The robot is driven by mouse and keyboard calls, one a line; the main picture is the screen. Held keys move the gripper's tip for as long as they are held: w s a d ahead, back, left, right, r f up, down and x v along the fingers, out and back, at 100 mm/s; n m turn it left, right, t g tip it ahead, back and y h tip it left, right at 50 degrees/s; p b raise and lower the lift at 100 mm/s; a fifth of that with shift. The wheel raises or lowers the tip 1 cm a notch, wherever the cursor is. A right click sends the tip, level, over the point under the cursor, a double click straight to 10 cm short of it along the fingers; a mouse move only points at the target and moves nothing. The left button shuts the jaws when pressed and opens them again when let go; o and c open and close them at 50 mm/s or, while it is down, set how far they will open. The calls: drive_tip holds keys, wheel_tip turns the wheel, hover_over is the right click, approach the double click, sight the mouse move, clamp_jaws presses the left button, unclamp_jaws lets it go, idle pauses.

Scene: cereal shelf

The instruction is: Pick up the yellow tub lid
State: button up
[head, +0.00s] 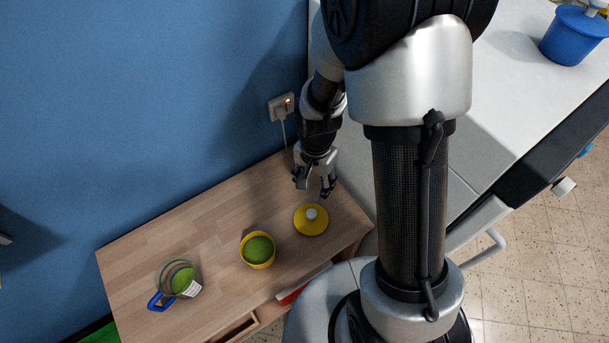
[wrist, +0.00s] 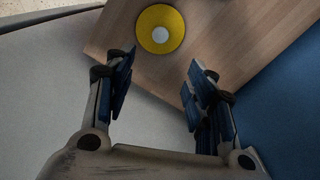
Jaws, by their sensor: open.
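The yellow tub lid (head: 311,220) is a round disc with a pale knob in its middle. It lies flat on the wooden table top, and in the wrist view the lid (wrist: 161,28) shows at the top, beyond the fingertips. A yellow tub (head: 258,250) with green contents stands to its left, apart from it. My gripper (head: 314,186) is open and empty, above the table on the far side of the lid. In the wrist view both fingers of my gripper (wrist: 156,75) are spread wide, with bare table and a pale surface between them.
A clear jug (head: 180,279) with a blue handle and green contents stands at the table's left. The wooden table (head: 210,225) is clear behind the tub. A blue wall (head: 150,110) with a socket (head: 281,106) rises behind. A white counter (head: 500,85) lies to the right.

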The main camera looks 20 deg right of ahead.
sight(311, 213)
wheel_tip(311, 213, down, 18)
drive_tip(key=b, duration=0.6)
drive_tip(key=shift+s+a+f+b, duration=0.1)
drive_tip(key=shift+a+b, duration=0.05)
drive_tip(key=shift+b, duration=0.2)
drive_tip(key=c, duration=1)
drive_tip(key=shift+r, duration=0.2)
drive_tip(key=shift+c, duration=0.2)
